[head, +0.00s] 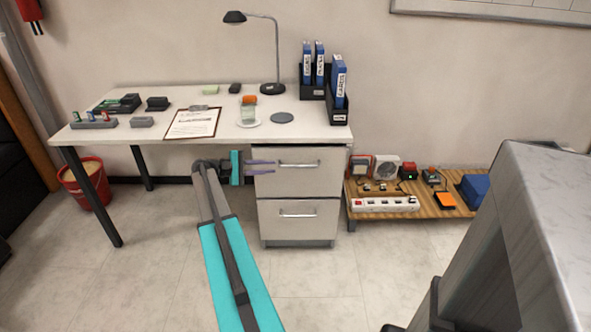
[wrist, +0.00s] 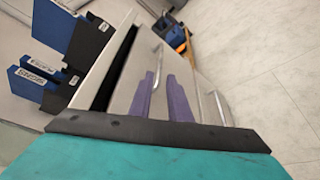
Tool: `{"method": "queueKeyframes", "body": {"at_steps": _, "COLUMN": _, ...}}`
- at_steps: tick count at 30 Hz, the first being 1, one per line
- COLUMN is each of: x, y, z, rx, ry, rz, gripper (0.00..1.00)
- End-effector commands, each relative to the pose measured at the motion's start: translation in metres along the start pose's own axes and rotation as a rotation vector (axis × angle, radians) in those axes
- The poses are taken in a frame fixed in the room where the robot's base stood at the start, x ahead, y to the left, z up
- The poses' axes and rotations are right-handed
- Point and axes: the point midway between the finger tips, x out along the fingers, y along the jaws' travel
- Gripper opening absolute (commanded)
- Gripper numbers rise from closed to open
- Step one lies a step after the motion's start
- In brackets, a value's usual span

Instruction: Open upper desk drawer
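The desk's upper drawer (head: 318,182) has a pale front with a silver bar handle (head: 299,164). My gripper (head: 275,166) is at the left part of this front, its purple fingers pointing right towards the handle's left end. In the wrist view the fingers (wrist: 162,78) stand apart with a gap between them, and the handle (wrist: 158,58) shows just beyond their tips. I cannot tell whether they touch it. A dark gap (wrist: 118,65) runs between the desktop and the drawer front; I cannot tell whether the drawer is slightly out.
The lower drawer (head: 299,228) is closed, with its own handle. The desktop (head: 230,128) above holds a lamp, clipboard and binders (head: 338,82). A low wooden platform (head: 400,212) with devices stands to the right. The floor before the drawers is clear.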

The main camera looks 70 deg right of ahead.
Motion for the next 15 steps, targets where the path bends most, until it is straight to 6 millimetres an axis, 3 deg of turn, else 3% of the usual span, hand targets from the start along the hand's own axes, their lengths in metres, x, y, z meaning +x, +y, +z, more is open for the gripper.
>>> {"method": "queueKeyframes", "body": {"at_steps": 15, "x": 0.072, "y": -0.001, "z": 0.001, "rx": 0.0, "ry": -0.003, "rz": -0.002, "gripper": 0.17}}
